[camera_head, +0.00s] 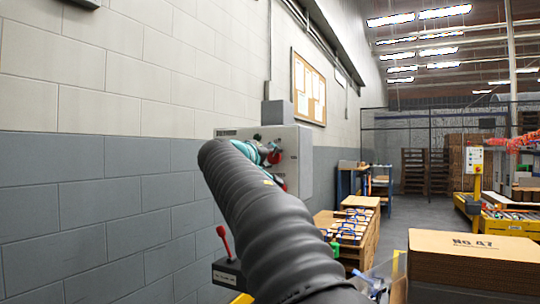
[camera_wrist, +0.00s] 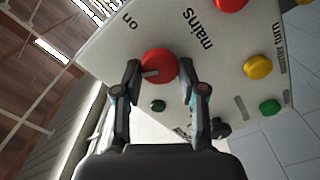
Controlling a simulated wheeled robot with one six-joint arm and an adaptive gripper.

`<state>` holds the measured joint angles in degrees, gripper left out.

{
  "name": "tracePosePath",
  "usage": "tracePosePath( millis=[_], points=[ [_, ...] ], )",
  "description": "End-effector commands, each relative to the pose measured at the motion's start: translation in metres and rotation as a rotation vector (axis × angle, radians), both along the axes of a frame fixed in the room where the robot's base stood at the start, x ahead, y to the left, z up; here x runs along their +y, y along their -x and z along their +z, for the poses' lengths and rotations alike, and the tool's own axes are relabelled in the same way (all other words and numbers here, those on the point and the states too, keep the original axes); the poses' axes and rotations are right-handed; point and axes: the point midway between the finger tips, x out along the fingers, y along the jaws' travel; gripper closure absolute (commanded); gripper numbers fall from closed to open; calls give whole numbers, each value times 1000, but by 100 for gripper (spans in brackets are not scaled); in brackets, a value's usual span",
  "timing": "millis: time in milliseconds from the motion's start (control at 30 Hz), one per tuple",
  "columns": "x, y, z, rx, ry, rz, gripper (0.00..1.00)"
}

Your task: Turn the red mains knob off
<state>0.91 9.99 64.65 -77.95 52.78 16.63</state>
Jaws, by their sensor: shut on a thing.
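The red mains knob (camera_wrist: 160,63) is on a light grey control panel (camera_wrist: 120,45), beside the printed word "mains". The word "on" is printed to its upper left in the wrist view. A pale mark on the knob points to the left and slightly down there. My gripper (camera_wrist: 168,80) has a finger on either side of the knob and is shut on it. In the head view my gripper (camera_head: 265,150) is at the front of the grey panel box (camera_head: 299,165) on the wall, and my arm covers part of the box. A red knob (camera_head: 273,156) shows beside my gripper.
The panel also has another red part (camera_wrist: 230,4), a yellow button (camera_wrist: 257,66) and green buttons (camera_wrist: 269,107). A red-handled lever (camera_head: 223,240) stands lower left. Cartons (camera_head: 470,262) are at lower right. The aisle floor (camera_head: 415,225) beyond is clear.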

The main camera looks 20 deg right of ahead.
Motion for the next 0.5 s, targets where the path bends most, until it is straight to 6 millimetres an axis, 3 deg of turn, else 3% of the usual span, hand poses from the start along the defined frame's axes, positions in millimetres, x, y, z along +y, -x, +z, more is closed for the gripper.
tracePosePath(
  millis=[500],
  points=[
    [1,-1,0,289,226,2,94]
  ],
)
